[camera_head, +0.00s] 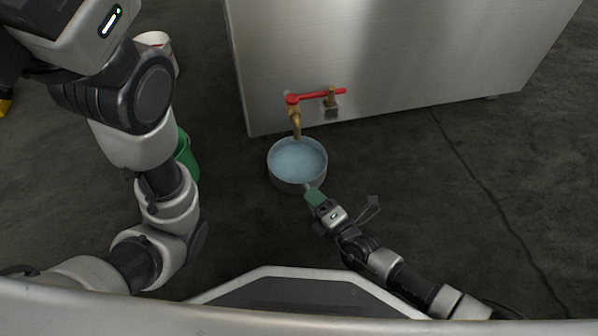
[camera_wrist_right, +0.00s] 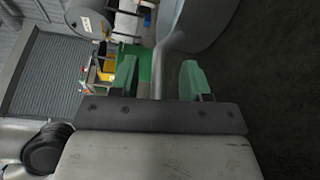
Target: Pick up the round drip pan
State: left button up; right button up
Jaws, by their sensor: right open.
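The round drip pan (camera_head: 285,178) is a grey metal pan with pale blue liquid in it. It stands on the dark floor under the brass tap (camera_head: 296,120). My right gripper (camera_head: 314,197) is at its near side, with green fingertips close to the wall. In the right wrist view, the pan's wall (camera_wrist_right: 212,22) fills the upper right, and a grey bent handle (camera_wrist_right: 158,72) runs down between the two green fingers of my right gripper (camera_wrist_right: 158,80). The fingers are open, with gaps on both sides of the handle. My left arm shows at the left, but its gripper is out of view.
A large steel tank (camera_head: 400,60) stands behind the pan, its red lever (camera_head: 325,94) above the tap. A green container (camera_head: 187,155) and a white bucket (camera_head: 160,45) stand partly behind my left arm. The floor right of the pan is clear.

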grip_shut()
jog(key=shift+r, duration=0.15)
jog(key=shift+r, duration=0.15)
